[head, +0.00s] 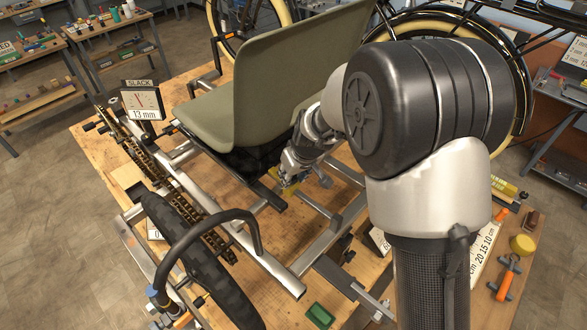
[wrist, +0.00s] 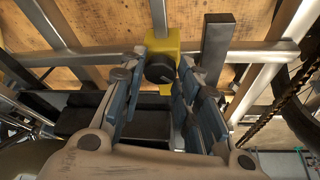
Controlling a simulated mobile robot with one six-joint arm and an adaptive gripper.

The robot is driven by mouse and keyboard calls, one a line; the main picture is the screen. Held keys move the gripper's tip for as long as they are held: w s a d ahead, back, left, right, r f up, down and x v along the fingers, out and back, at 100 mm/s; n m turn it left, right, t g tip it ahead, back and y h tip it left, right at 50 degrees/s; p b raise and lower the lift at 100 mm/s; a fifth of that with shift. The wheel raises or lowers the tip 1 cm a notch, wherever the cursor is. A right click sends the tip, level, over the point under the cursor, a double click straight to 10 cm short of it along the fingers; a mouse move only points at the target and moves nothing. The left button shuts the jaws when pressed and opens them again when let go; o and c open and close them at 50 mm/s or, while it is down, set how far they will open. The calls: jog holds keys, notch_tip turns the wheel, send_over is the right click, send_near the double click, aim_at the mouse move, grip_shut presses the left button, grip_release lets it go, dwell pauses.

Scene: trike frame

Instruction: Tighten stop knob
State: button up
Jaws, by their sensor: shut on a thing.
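The stop knob (wrist: 159,69) is a round black knob on a yellow block (wrist: 168,47) that sits on a metal tube of the trike frame. In the wrist view it lies between the two fingertips of my gripper (wrist: 162,75), which is shut on it. In the head view my gripper (head: 287,178) reaches down beside the seat to the yellow block (head: 290,189). The knob itself is hidden there by my gripper. The wrist view does not show clearly how far the knob is turned.
The olive seat (head: 262,85) stands close to the left of my arm. Frame tubes (head: 320,208) surround my gripper. A chain (head: 165,185), a slack gauge (head: 143,103) reading 13 mm and a front-left tyre (head: 195,262) are farther left. Tools lie on the wooden bench at right.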

jog(key=shift+a+m+h+p, duration=0.15)
jog(key=shift+m+h+p, duration=0.25)
jog(key=shift+m+p, duration=0.55)
jog(key=shift+f+m+t+h+b, duration=0.15)
jog(key=shift+m+t+h+b, duration=0.15)
jog(key=shift+m+b, duration=0.55)
jog(key=m+h+b, duration=0.1)
jog(key=m+b, duration=0.2)
jog(key=b, duration=0.3)
jog(key=shift+a+f, duration=0.1)
jog(key=shift+a, duration=0.1)
jog(key=shift+r+m+h+b, duration=0.2)
jog(key=shift+m+h+b, duration=0.1)
jog(key=shift+m+b, duration=0.55)
jog(key=o, duration=1.1)
